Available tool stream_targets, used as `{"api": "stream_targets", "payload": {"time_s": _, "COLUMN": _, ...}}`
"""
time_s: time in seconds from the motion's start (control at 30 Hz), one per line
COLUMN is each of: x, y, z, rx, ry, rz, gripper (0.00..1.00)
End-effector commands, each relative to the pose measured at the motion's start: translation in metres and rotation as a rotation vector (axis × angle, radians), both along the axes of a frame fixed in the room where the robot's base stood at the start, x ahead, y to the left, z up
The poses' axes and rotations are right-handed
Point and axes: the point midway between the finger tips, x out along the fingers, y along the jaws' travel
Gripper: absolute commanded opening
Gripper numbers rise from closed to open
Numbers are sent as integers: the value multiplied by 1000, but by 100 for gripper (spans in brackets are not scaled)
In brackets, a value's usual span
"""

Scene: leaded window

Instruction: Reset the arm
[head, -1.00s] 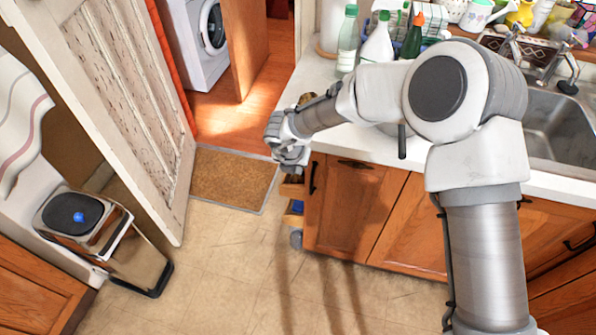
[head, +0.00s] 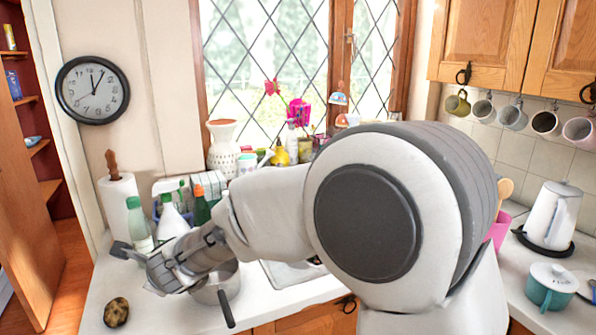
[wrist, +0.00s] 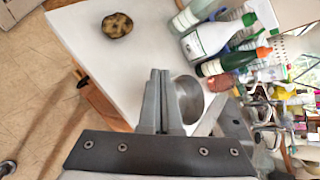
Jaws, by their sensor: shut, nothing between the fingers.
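My gripper (head: 122,250) is over the left end of the white counter in the head view, its fingers pointing left. In the wrist view its two fingers (wrist: 160,73) lie together, shut with nothing between them. My arm reaches across the picture from the right and hides much of the counter and sink.
Bottles (head: 172,220) and a paper towel roll (head: 121,205) stand behind the gripper. A white vase (head: 222,146) is by the window. A kettle (head: 550,218) and teal pot (head: 550,288) are at the right. The counter's front left is mostly clear.

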Motion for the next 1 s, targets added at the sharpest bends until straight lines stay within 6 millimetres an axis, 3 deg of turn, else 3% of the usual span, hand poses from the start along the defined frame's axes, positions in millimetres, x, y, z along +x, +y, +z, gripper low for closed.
{"api": "stream_targets", "payload": {"time_s": 0.03, "x": 3, "y": -18, "z": 21, "rx": -42, "ry": -73, "rz": 65, "gripper": 0}}
{"api": "stream_targets", "payload": {"time_s": 0.2, "x": -3, "y": -75, "z": 67, "rx": -236, "ry": -283, "rz": 301, "gripper": 0}}
{"api": "stream_targets", "payload": {"time_s": 0.4, "x": -30, "y": -154, "z": 97, "rx": -518, "ry": -460, "rz": 554, "gripper": 0}}
{"api": "stream_targets", "payload": {"time_s": 0.57, "x": -63, "y": -224, "z": 103, "rx": -767, "ry": -531, "rz": 746, "gripper": 0}}
{"api": "stream_targets", "payload": {"time_s": 0.8, "x": -130, "y": -333, "z": 94, "rx": -1119, "ry": -506, "rz": 1023, "gripper": 0}}
{"api": "stream_targets", "payload": {"time_s": 1.0, "x": -185, "y": -402, "z": 78, "rx": -1312, "ry": -408, "rz": 1211, "gripper": 0}}
